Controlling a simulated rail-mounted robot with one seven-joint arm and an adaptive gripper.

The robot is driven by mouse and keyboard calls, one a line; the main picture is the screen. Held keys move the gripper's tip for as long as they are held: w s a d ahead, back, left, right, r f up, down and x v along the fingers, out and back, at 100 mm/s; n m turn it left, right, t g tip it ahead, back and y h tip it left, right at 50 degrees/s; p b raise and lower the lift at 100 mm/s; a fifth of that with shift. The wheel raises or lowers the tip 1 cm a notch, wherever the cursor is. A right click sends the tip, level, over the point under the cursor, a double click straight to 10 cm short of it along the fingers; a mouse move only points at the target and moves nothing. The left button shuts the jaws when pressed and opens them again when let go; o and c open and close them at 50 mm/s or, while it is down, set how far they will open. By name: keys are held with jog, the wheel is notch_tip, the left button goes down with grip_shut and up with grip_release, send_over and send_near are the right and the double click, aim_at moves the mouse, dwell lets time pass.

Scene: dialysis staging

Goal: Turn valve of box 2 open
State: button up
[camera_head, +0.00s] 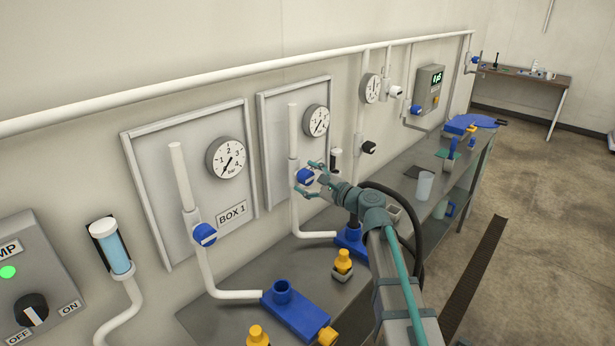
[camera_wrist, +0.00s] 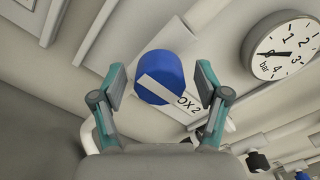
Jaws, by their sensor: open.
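The box 2 valve has a blue round knob (camera_head: 304,175) with a white stripe, on a white pipe in front of the second wall panel. In the wrist view the knob (camera_wrist: 158,70) lies between my two fingers, and its white stripe slants down to the right. The partly hidden label "OX 2" (camera_wrist: 188,104) shows beside it. My gripper (camera_head: 306,178) is open around the knob; in the wrist view a gap shows between the knob and each fingertip (camera_wrist: 160,86). Contact is not visible. The box 2 gauge (camera_head: 316,121) hangs above right of the valve.
The box 1 panel, with its own blue valve (camera_head: 205,235) and gauge (camera_head: 226,158), is to the left. Below, a grey bench (camera_head: 225,318) holds blue fittings (camera_head: 297,317) and yellow-topped pieces (camera_head: 343,260). A black-handled valve (camera_head: 368,147) is on a pipe to the right.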

jog(key=c, duration=1.2)
jog(key=shift+o, duration=0.2)
jog(key=shift+f, duration=0.1)
